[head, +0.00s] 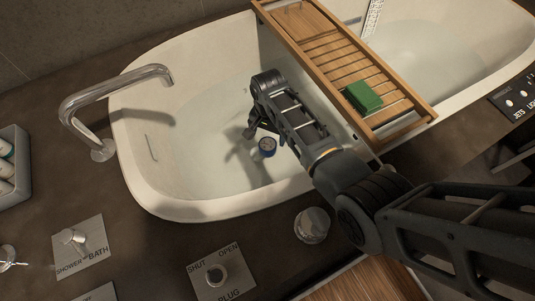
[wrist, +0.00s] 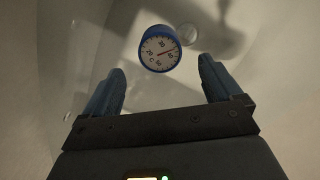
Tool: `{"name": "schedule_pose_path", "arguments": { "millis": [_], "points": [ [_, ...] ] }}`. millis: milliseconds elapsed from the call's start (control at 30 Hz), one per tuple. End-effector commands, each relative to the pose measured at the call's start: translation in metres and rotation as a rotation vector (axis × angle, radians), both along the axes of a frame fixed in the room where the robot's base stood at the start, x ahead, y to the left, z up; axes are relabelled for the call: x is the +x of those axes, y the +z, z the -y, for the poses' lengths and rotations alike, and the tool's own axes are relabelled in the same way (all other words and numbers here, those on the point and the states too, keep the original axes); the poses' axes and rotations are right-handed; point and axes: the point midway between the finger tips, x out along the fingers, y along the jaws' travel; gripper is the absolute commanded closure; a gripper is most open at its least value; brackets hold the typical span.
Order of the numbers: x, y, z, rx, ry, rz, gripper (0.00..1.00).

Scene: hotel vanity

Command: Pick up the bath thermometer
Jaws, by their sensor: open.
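My gripper (wrist: 158,85) is open and empty, and reaches down into the tub. In the wrist view the thermometer lies beyond the fingertips, about midway between them, and no finger appears to touch it. In the head view my gripper (head: 254,134) is partly hidden by my wrist.
A wooden bath tray (head: 320,45) spans the tub to the right of my arm, with a green block (head: 363,97) on it. A curved metal faucet (head: 120,82) reaches over the left rim. Knobs and labelled plates (head: 80,246) sit on the dark surround.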

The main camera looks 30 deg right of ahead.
Motion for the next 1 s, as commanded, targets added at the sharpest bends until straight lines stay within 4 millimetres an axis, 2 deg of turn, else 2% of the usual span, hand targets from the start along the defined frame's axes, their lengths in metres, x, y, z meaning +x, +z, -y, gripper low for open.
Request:
{"name": "schedule_pose_path", "arguments": {
  "millis": [367, 633, 767, 1000],
  "points": [
    [-0.001, -0.035, 0.000, 0.000, 0.000, -0.001, 0.08],
    [-0.001, -0.073, -0.002, 0.000, 0.000, -0.001, 0.08],
    [-0.001, -0.080, -0.002, 0.000, 0.000, 0.000, 0.08],
    [-0.001, -0.079, -0.002, 0.000, 0.000, 0.000, 0.09]
  ]
}}
